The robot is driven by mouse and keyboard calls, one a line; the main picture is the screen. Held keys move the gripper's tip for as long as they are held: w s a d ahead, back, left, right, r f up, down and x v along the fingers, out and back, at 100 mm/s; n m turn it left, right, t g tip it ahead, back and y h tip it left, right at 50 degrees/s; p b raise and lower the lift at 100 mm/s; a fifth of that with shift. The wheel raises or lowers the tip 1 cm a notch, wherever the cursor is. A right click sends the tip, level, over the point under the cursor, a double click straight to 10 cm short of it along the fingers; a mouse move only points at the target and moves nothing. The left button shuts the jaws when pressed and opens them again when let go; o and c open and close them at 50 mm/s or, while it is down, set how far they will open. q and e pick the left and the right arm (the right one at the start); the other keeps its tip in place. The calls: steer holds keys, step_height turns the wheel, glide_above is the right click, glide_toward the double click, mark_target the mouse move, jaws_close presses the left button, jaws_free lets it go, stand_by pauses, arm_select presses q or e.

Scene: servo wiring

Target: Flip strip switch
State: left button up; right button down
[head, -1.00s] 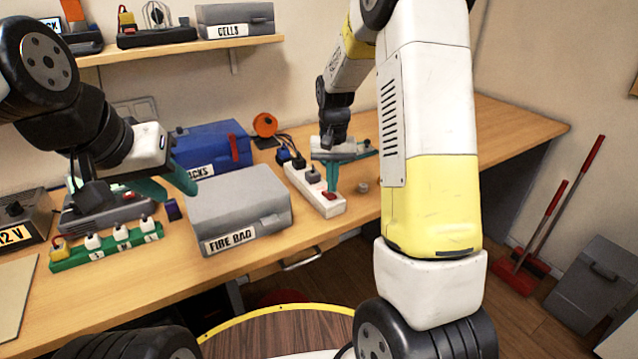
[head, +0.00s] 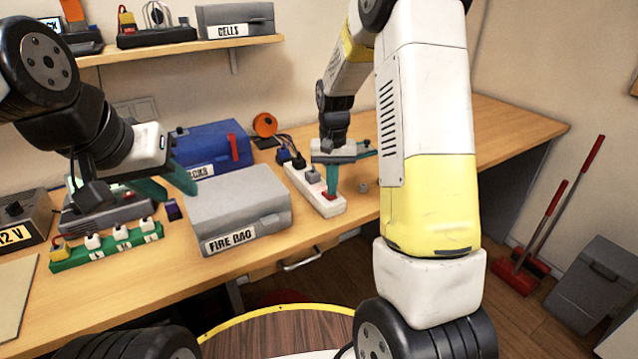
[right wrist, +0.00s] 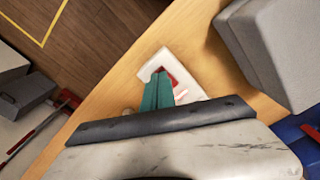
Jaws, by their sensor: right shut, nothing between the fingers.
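The white power strip (head: 326,206) lies on the bench to the right of the grey box, with dark and grey plugs in its far end. Its red switch (head: 328,195) is at the near end; it also shows in the right wrist view (right wrist: 171,76). My right gripper (head: 331,190) is shut and empty, pointing down with its green fingertips at the switch. Whether they touch it or sit just above it I cannot tell, and the fingers hide part of the switch. My left gripper (head: 180,184) is over the left of the bench, its green fingers apart, holding nothing visible.
The grey fire bag box (head: 240,208) stands left of the strip. A blue box (head: 212,147) is behind it. A green strip with white plugs (head: 107,247) lies at the left. A small round grey part (head: 363,187) lies right of the strip.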

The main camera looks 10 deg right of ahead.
steer(key=shift+f, duration=0.5)
steer(key=shift+r, duration=3.55)
